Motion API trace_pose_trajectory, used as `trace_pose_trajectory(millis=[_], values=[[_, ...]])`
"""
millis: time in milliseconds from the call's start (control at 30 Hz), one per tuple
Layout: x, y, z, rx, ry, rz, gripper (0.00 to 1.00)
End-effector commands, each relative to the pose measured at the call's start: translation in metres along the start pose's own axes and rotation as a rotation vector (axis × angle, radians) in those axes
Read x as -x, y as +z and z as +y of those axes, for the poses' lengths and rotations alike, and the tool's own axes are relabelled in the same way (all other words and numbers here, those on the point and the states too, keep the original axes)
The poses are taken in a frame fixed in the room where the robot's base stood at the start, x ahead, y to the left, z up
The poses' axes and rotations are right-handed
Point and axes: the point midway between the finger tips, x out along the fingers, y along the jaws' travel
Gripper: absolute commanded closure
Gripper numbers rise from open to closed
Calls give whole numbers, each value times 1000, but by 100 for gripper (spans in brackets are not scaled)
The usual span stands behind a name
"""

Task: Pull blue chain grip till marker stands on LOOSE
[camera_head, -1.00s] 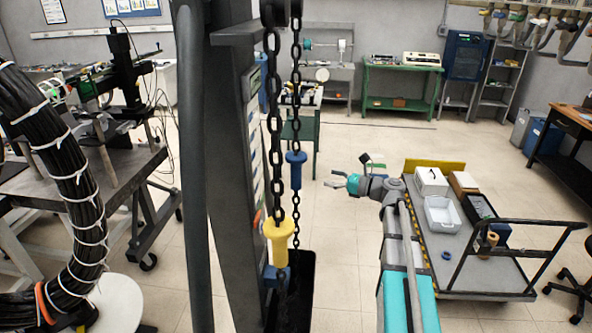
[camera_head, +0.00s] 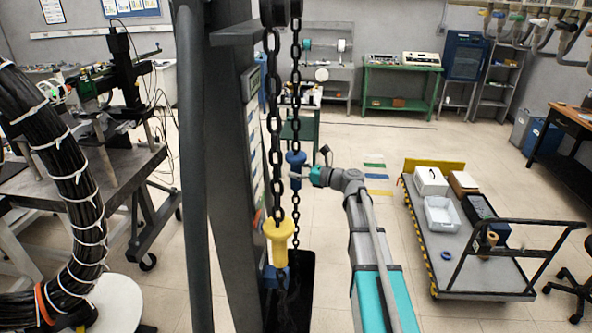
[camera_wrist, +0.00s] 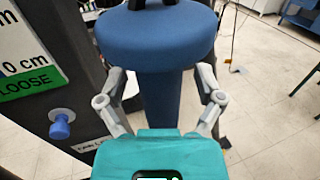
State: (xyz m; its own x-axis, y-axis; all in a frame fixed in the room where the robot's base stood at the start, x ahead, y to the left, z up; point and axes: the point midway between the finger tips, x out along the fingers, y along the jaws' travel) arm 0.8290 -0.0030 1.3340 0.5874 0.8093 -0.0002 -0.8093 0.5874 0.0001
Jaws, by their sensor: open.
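The blue chain grip (camera_head: 295,168) hangs on the far dark chain beside the dark column. In the wrist view its wide round top and narrower stem (camera_wrist: 160,98) fill the middle. My gripper (camera_head: 307,174) is at the grip, with one open finger on each side of the stem (camera_wrist: 160,84); whether they touch it is unclear. A scale board (camera_head: 255,130) is on the column. In the wrist view a green LOOSE label (camera_wrist: 28,84) shows at the board's lower end. I cannot make out where the marker stands.
A yellow grip (camera_head: 280,240) hangs on the nearer chain (camera_head: 274,120). A blue knob (camera_wrist: 60,126) sticks out below the LOOSE label. A loaded cart (camera_head: 440,265) stands to the right. Open floor lies between the cart and my arm.

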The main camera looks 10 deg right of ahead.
Motion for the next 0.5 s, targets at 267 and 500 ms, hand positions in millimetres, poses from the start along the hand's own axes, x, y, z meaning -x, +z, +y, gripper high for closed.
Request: trace_pose_trajectory(millis=[267,500], values=[[-3,0,0,0,0,0,14],[-3,0,0,0,0,0,44]])
